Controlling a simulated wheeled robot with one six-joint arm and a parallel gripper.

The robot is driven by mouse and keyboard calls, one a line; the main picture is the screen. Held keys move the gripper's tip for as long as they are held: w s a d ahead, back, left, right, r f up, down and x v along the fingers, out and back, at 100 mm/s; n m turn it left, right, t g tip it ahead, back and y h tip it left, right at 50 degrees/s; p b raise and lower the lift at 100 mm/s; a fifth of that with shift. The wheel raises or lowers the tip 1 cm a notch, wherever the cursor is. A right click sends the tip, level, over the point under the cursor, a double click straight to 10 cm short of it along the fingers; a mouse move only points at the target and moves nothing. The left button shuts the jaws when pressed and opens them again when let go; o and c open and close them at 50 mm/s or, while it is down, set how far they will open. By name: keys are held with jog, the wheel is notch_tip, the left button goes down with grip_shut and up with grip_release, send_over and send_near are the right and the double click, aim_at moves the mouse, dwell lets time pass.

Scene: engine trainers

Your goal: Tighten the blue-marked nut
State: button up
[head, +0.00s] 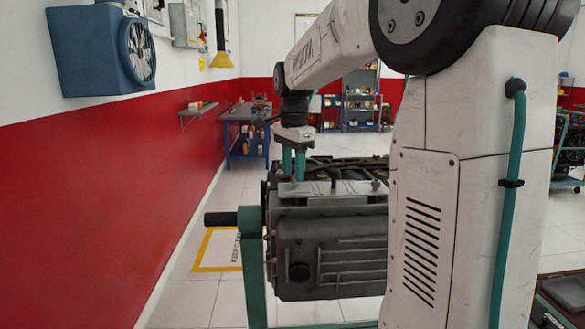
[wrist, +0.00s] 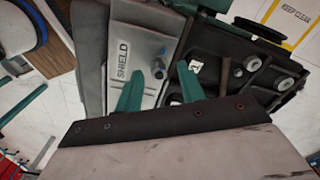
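A small blue-marked nut (wrist: 159,67) sits on the grey plate marked SHIELD (wrist: 138,40) on the engine (head: 325,245). My gripper (head: 294,172) is above the left part of the engine top, pointing down. In the wrist view its two teal fingers (wrist: 160,80) are apart, one on each side of the nut in the picture. I see nothing held between them. I cannot tell how far the fingertips are above the nut. In the head view the nut is not discernible.
The engine hangs on a green stand (head: 253,270) with a dark handle (head: 220,219) to the left. Dark engine parts with round caps (wrist: 252,63) lie right of the plate. A blue workbench (head: 246,135) is behind. The floor to the left is clear.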

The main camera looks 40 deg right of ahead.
aim_at(293, 174)
notch_tip(293, 174, up, 8)
jog(key=shift+f, duration=0.15)
dwell(0.6)
